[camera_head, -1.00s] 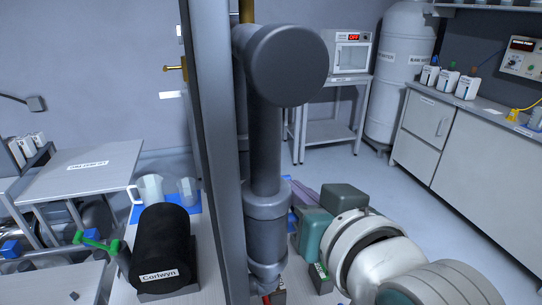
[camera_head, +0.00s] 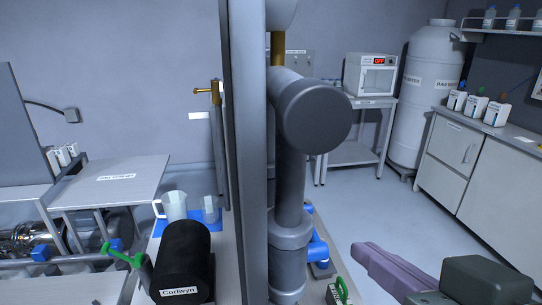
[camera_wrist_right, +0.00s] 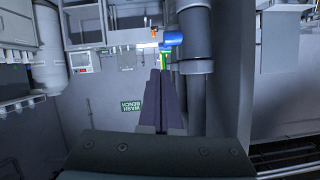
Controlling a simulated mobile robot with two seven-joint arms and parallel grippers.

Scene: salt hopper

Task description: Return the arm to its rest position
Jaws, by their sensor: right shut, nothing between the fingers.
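My right gripper (camera_head: 362,254) is at the lower right of the head view, its purple fingers pointing left toward the grey vertical pipe (camera_head: 290,185). A gap of floor shows between the fingertips and the pipe in the picture. In the right wrist view the fingers (camera_wrist_right: 160,78) lie together, shut and empty, with the pipe (camera_wrist_right: 196,45) just to their right. Most of my right arm is outside the head view. My left gripper is not in view.
A blue fitting (camera_head: 318,251) and a green-handled item (camera_head: 341,292) are by the pipe's foot. A black cylinder (camera_head: 183,255), a jug (camera_head: 174,205) and a beaker (camera_head: 210,210) stand left of the grey post (camera_head: 252,150). Open floor (camera_head: 385,215) lies right of the pipe.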

